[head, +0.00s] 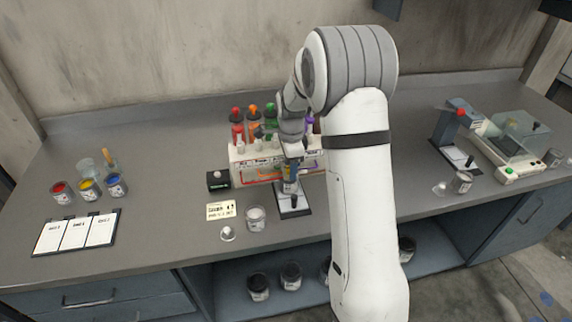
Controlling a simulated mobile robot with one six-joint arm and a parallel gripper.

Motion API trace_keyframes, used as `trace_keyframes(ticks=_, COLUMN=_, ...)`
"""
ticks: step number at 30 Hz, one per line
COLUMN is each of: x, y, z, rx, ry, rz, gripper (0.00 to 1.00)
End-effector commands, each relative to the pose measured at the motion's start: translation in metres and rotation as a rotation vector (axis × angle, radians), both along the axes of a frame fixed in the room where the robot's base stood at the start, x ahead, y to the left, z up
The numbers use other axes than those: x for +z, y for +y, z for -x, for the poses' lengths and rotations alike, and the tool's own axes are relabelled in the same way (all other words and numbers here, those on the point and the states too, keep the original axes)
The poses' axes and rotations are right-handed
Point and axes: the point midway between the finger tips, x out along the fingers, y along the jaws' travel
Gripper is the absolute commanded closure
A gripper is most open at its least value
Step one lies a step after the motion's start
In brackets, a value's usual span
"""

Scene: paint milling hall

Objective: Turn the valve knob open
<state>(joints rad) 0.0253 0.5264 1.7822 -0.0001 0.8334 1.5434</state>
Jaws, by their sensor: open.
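A pale dispenser (238,172) with coloured lines along its front stands on the bench. Bottles rise behind it, including a red one (237,127), an orange one (254,122) and a green one (271,117). Small pale knob-like tops (240,146) line its upper edge; I cannot tell which one is the valve knob, or how it is turned. My gripper (289,184) is open and hangs in front of the dispenser's right part, above a small dark stand (293,208). My arm hides the dispenser's right end. Contact with any knob cannot be made out.
A black box with a pale button (217,179), a label card (221,211) and a cup (256,217) stand close by. Paint jars (88,190) and a sample board (76,232) are at left. A red-topped device (452,130) and a balance (516,145) are at right.

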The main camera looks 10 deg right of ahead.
Motion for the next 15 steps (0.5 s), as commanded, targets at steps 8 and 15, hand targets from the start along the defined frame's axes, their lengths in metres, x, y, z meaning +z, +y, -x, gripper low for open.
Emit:
trace_keyframes(ticks=8, x=0.0004, y=-0.0004, z=-0.0001, rx=0.0, ry=0.0, rz=0.0, gripper=0.67)
trace_keyframes(ticks=15, x=0.0005, y=-0.0007, z=-0.0001, rx=-0.001, ry=-0.001, rz=0.0, gripper=0.87)
